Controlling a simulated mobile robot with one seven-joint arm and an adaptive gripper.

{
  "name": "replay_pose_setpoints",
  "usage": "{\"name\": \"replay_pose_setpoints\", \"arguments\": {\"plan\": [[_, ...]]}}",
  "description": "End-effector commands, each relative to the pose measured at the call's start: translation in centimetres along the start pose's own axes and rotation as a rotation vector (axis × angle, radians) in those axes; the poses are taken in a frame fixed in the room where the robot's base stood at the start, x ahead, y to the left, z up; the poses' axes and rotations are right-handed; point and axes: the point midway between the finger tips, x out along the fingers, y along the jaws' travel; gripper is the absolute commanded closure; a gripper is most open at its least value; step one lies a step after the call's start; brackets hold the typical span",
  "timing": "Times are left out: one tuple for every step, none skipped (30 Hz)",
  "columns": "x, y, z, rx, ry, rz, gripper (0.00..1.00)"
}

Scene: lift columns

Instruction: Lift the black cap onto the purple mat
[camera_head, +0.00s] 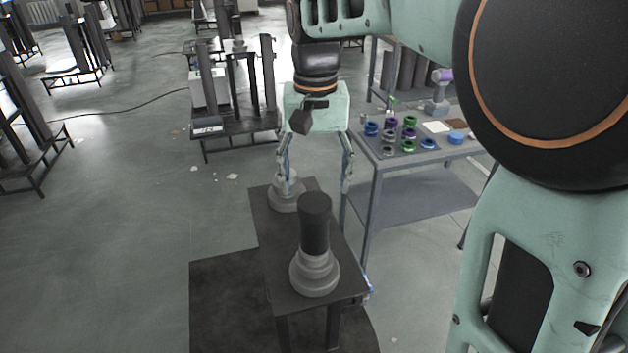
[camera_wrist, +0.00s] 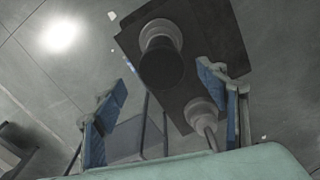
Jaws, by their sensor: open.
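A black cylinder, which looks like the black cap (camera_head: 314,228), stands upright on a grey stepped base (camera_head: 314,275) at the front of a small dark table. In the wrist view the black cap (camera_wrist: 160,68) shows end-on, between and beyond the fingertips. My gripper (camera_head: 318,186) is open and empty, with its fingers pointing down, behind the cap and apart from it. Its blue-padded fingers also show in the wrist view (camera_wrist: 163,80). A second grey stepped base (camera_head: 286,200) stands at the table's rear, partly behind a finger. I cannot make out a purple mat.
The dark table (camera_head: 262,215) is narrow. A workbench (camera_head: 400,153) at the right holds several coloured rings and a blue disc (camera_head: 456,138). A rack with upright dark columns (camera_head: 268,75) stands behind. Open floor lies at the left.

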Motion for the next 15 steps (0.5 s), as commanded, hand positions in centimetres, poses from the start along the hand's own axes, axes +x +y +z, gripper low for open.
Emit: {"name": "replay_pose_setpoints", "arguments": {"plan": [[0.7,0.0,0.1,0.0,-0.004,0.001,0.34],[1.1,0.0,0.1,0.0,-0.005,0.001,0.34],[1.8,-0.1,0.1,-0.001,-0.005,0.001,0.34],[2.2,-0.1,0.1,-0.001,-0.006,0.001,0.34],[2.7,-0.1,0.1,-0.001,-0.005,0.001,0.34],[3.3,-0.1,0.1,0.0,-0.005,0.001,0.34],[3.7,-0.1,0.1,0.0,-0.003,0.001,0.34],[4.0,-0.1,0.1,0.0,-0.003,0.001,0.34],[4.3,-0.1,0.1,0.0,-0.003,0.001,0.34],[4.5,-0.1,0.1,0.0,-0.002,0.0,0.34],[4.6,-0.1,0.1,0.0,-0.001,0.0,0.34],[4.7,-0.1,0.1,0.0,0.0,0.0,0.34],[4.7,-0.1,0.0,0.0,0.0,0.0,0.34],[4.7,-0.1,0.0,0.0,0.0,0.0,0.34],[4.7,-0.1,0.0,0.0,0.0,0.0,0.34]]}}
